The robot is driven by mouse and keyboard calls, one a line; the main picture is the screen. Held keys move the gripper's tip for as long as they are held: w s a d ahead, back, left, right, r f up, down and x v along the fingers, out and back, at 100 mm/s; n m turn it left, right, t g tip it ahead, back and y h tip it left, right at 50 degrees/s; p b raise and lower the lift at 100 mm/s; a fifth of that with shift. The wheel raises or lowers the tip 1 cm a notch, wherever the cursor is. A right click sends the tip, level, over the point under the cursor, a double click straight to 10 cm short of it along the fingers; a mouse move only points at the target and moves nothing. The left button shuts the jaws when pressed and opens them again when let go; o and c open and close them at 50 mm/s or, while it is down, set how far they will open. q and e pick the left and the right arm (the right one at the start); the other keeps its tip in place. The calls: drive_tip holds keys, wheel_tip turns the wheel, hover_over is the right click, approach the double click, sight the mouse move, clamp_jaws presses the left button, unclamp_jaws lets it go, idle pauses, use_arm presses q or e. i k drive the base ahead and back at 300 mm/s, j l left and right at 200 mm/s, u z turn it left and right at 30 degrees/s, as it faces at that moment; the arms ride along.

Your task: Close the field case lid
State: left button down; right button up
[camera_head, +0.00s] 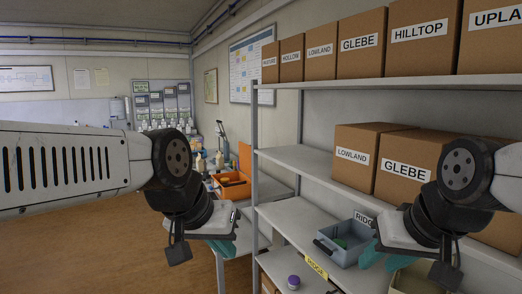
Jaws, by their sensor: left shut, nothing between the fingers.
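The orange field case (234,190) stands on a bench beyond the shelf, near the middle of the view. Its orange lid (245,158) appears raised at the back right of the case. Dark items show inside. My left gripper (222,248) is shut and empty, with teal fingers pointing down in front of the bench, nearer to me than the case and apart from it. My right gripper (371,256) hangs at the right in front of the shelves, by a grey-blue bin. Its teal fingers are partly hidden, so I cannot tell its opening.
A metal shelf unit (305,214) fills the right side, with labelled cardboard boxes (359,42), a grey-blue bin (346,253) and a purple-lidded jar (293,283). Bottles (200,161) stand behind the case. Open wooden floor (90,250) lies at the left.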

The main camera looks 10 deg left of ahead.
sight(245, 149)
drive_tip(key=i+j+z, duration=0.1)
drive_tip(key=i+j, duration=0.6)
drive_tip(key=i+j+z, duration=0.15)
drive_tip(key=i+j, duration=0.15)
drive_tip(key=i+j+z, duration=0.1)
drive_tip(key=i+j, duration=0.25)
drive_tip(key=j, duration=0.2)
drive_tip(key=i+j, duration=0.3)
drive_tip(key=j, duration=0.15)
drive_tip(key=i+j+z, duration=0.15)
drive_tip(key=i+j, duration=0.4)
drive_tip(key=j, duration=0.35)
drive_tip(key=i+j+z, duration=0.15)
drive_tip(key=i+j, duration=0.15)
drive_tip(key=j, duration=0.2)
